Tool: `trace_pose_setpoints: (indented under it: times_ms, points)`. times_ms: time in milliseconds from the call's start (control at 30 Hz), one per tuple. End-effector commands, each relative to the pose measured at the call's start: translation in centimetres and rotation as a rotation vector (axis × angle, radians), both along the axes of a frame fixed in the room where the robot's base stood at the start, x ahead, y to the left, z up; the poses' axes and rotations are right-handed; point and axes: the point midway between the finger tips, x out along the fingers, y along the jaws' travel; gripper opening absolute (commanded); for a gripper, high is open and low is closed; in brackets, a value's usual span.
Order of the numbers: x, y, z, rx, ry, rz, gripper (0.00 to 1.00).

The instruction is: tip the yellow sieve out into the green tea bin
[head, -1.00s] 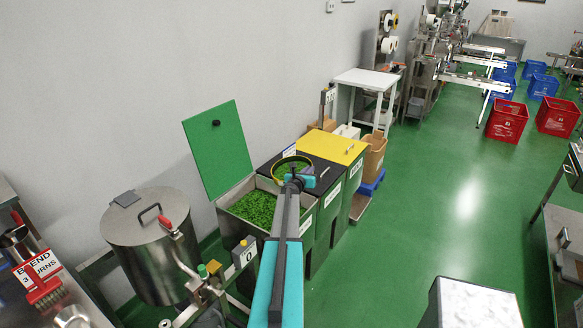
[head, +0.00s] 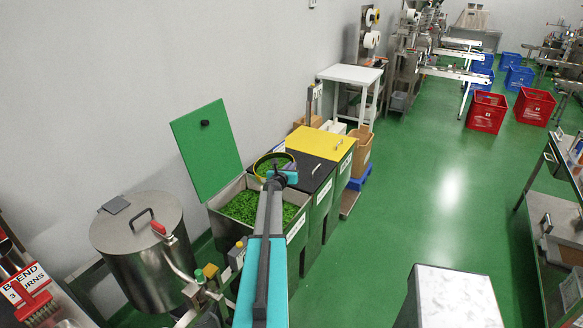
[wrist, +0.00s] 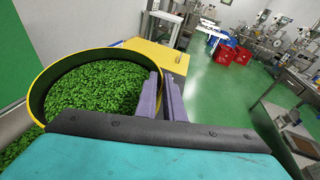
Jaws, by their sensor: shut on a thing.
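The yellow sieve (head: 257,161) is a round ring with a yellow rim and dark inside wall. My gripper (head: 279,176) is shut on its near edge and holds it above the back right part of the green tea bin (head: 298,246). The bin stands open, with green leaves in it and its green lid (head: 206,147) raised at the left. In the wrist view the sieve (wrist: 38,98) looks nearly level, with green leaf across its opening. I cannot tell how much of that leaf lies in the sieve. My gripper's fingers (wrist: 160,98) are at its right side.
A black-lidded bin (head: 314,168) and a yellow-lidded bin (head: 325,143) stand closed beyond the green one. A steel drum (head: 138,240) is at the left. A marble-topped block (head: 455,298) is at the front right. The green floor between is clear.

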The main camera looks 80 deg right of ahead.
Motion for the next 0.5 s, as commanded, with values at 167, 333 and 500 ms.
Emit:
trace_pose_setpoints:
  times_ms: [167, 333, 500]
  points:
    - [-0.02, 0.01, 0.07, -0.003, 0.001, -0.001, 0.00]
    - [0.06, 0.13, 0.04, -0.016, 0.017, -0.001, 0.00]
    - [0.22, 0.37, 0.14, -0.045, 0.046, -0.004, 0.00]
